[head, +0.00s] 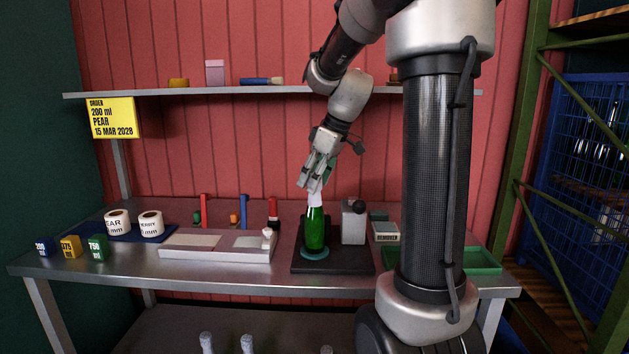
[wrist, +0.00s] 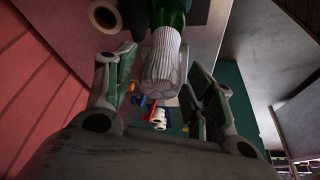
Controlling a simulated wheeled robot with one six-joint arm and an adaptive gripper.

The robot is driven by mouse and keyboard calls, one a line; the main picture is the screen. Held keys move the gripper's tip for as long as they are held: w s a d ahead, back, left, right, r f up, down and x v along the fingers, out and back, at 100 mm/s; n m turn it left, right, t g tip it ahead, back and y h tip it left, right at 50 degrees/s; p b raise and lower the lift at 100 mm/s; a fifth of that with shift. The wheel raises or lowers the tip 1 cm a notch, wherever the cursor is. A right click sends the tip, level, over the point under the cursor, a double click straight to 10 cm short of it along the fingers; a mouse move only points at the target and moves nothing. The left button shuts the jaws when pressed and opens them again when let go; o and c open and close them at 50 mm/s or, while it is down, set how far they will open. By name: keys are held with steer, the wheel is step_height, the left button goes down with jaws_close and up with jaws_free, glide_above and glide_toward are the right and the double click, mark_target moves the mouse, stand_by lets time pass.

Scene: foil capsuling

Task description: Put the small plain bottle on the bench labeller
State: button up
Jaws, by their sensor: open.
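A small green bottle (head: 315,232) with a white pleated capsule (head: 315,199) on its neck stands upright on a round teal pad (head: 315,254). The pad is on a black-based device (head: 345,264) with a grey block and black knob, which looks like the bench labeller. No label shows on the bottle's visible side. My gripper (head: 316,186) is open, tilted down at the bottle's top. In the wrist view the white capsule (wrist: 163,58) lies between the spread fingers (wrist: 157,95), with gaps on both sides.
A pale flat board (head: 217,256) with a knob lies left of the device. Label rolls (head: 150,224) sit on a blue mat, with small coloured blocks (head: 71,246) in front. A REMOVER box (head: 386,233) and green tray (head: 483,261) are to the right. A shelf (head: 220,92) runs behind.

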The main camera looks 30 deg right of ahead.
steer(key=v, duration=1.1)
steer(key=s+a+f+m+h, duration=0.1)
steer(key=s+a+f+m, duration=0.1)
steer(key=s+f, duration=0.2)
steer(key=s+a+f+m, duration=0.2)
steer(key=s+a+f, duration=0.1)
steer(key=s, duration=0.6)
steer(key=s+a+f+m+h, duration=0.1)
steer(key=s+a+f+m, duration=0.1)
steer(key=s+f, duration=0.2)
steer(key=s, duration=0.3)
steer(key=shift+a+f+m+t+h, duration=0.3)
